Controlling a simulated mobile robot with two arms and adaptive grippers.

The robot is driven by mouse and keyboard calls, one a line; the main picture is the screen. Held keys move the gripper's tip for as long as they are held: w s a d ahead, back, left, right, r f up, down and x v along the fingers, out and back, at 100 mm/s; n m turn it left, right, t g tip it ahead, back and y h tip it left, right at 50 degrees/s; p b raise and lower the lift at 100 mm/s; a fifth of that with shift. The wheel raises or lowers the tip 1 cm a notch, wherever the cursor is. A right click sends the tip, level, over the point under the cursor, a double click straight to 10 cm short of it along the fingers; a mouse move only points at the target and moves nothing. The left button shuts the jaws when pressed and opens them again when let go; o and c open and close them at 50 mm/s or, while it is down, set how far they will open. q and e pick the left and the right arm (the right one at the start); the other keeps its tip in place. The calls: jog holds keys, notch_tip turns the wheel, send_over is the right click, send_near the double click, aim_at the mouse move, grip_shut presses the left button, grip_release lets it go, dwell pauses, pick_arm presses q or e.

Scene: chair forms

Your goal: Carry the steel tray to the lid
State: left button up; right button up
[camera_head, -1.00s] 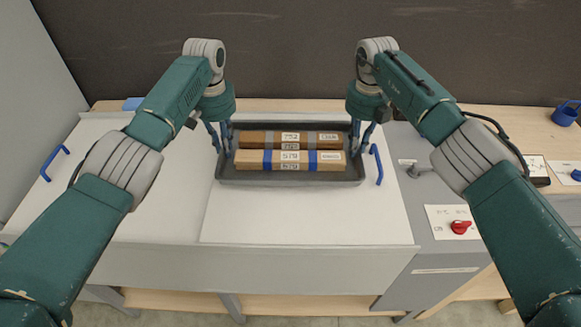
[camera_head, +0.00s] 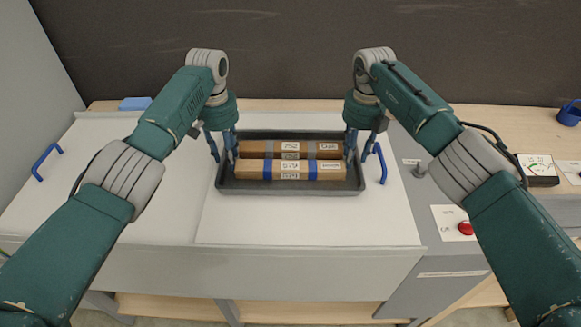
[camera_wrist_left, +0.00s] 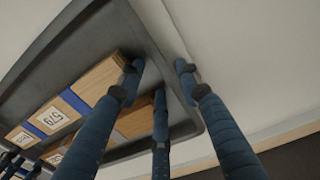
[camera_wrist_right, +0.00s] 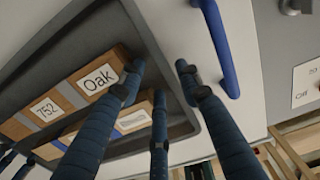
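The steel tray (camera_head: 291,188), dark grey and shallow, rests level on the right white lid panel (camera_head: 310,222). It holds two wooden bundles, the front one (camera_head: 254,169) with blue bands. My left gripper (camera_head: 221,157) straddles the tray's left wall, fingers spread, with one side outside and the other inside. My right gripper (camera_head: 361,158) straddles the right wall the same way. In the left wrist view the tray rim (camera_wrist_left: 150,40) runs between the parted fingers with gaps. In the right wrist view the rim (camera_wrist_right: 150,35) also lies between spread fingers.
A blue handle (camera_head: 381,164) stands close beside my right gripper. Another blue handle (camera_head: 46,161) is on the left white panel (camera_head: 110,195). A grey control panel with a red knob (camera_head: 465,228) is at the right. The lid in front of the tray is clear.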

pick_arm(q)
jog(key=shift+a, duration=0.15)
pick_arm(e)
jog(key=shift+d, duration=0.15)
pick_arm(q)
jog(key=shift+r, duration=0.25)
pick_arm(e)
jog(key=shift+d, duration=0.15)
jog(key=shift+r, duration=0.1)
pick_arm(q)
notch_tip(320, 180, up, 12)
jog(key=shift+f, duration=0.25)
pick_arm(e)
notch_tip(320, 180, up, 12)
